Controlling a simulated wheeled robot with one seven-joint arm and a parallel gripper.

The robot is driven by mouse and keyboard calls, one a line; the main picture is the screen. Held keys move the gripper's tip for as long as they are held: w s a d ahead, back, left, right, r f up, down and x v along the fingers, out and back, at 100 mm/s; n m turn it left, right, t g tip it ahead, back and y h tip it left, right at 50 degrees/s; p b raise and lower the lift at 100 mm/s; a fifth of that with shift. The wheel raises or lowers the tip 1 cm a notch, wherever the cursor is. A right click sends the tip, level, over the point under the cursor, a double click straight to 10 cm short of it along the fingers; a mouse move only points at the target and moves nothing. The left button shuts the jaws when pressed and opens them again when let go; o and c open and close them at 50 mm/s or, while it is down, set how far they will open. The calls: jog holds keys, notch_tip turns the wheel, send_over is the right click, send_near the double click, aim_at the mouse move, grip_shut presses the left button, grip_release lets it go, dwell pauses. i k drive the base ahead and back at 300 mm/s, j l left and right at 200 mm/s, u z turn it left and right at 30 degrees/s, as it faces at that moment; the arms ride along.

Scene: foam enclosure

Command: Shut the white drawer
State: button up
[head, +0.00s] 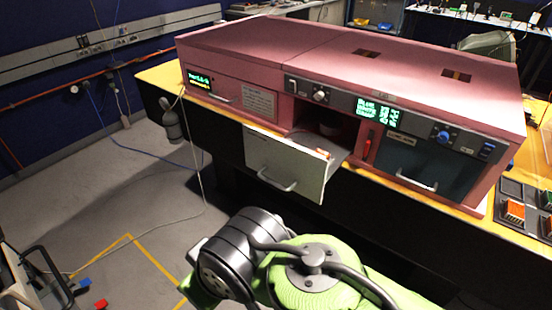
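The white drawer (283,162) stands pulled out from the front of the pink foam enclosure (245,50), near its middle. Its pale front panel carries a bar handle (276,182), and part of its inside shows behind the panel. A small orange item (323,153) shows at the panel's top edge; I cannot tell what it is. My green and dark arm is at the bottom centre, in front of and below the drawer in the picture. My gripper's fingers do not show, and nothing of my arm is seen touching the drawer.
The enclosure stands on a yellow-topped bench (165,75) with a dark front. A dark panel with a handle (417,182) is right of the drawer.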

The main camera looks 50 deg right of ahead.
aim_at(296, 167)
jog(key=z, duration=1.7)
